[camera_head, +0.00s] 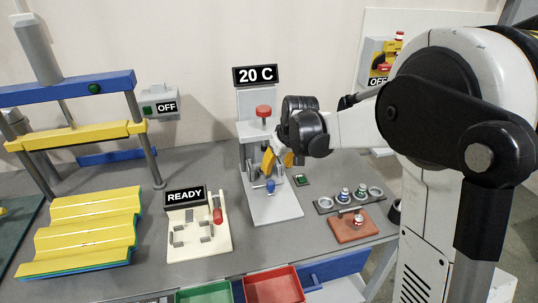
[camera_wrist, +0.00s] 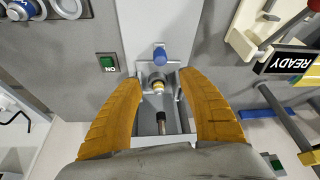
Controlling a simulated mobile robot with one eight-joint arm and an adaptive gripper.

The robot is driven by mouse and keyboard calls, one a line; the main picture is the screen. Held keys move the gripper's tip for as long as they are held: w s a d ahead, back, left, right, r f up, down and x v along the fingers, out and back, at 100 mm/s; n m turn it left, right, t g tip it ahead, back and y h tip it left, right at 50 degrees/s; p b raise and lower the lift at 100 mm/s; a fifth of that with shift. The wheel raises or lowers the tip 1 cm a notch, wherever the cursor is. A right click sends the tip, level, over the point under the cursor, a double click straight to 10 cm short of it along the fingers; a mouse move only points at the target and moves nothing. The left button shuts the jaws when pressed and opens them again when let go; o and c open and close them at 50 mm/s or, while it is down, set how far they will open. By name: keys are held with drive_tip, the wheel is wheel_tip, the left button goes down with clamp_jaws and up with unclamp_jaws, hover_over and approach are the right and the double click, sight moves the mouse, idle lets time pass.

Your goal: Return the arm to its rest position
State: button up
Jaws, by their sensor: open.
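My gripper (camera_head: 279,160) is at the grey stand with the "20 C" display, in the middle of the bench. In the wrist view its two orange fingers (camera_wrist: 160,90) are spread apart, one on each side of a small fixture (camera_wrist: 157,80) on the stand. A small piece with a brass-coloured part sits in that fixture, between the fingers and apart from both. A blue knob (camera_wrist: 160,56) is just beyond it, and it also shows in the head view (camera_head: 270,186). My arm reaches in from the right and hides part of the stand.
A rack of small parts (camera_head: 347,198) is to the right. Green (camera_head: 205,294) and red (camera_head: 273,287) bins sit at the front.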

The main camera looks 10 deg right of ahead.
drive_tip(key=s+a+r+m+t, duration=0.1)
drive_tip(key=s+r, duration=0.3)
drive_tip(key=s, duration=0.4)
drive_tip(key=s+r, duration=0.5)
drive_tip(key=s, duration=0.2)
drive_tip(key=s+f+m+t+h, duration=0.1)
drive_tip(key=s+f, duration=0.1)
drive_tip(key=s, duration=1.2)
drive_tip(key=shift+m+t, duration=0.3)
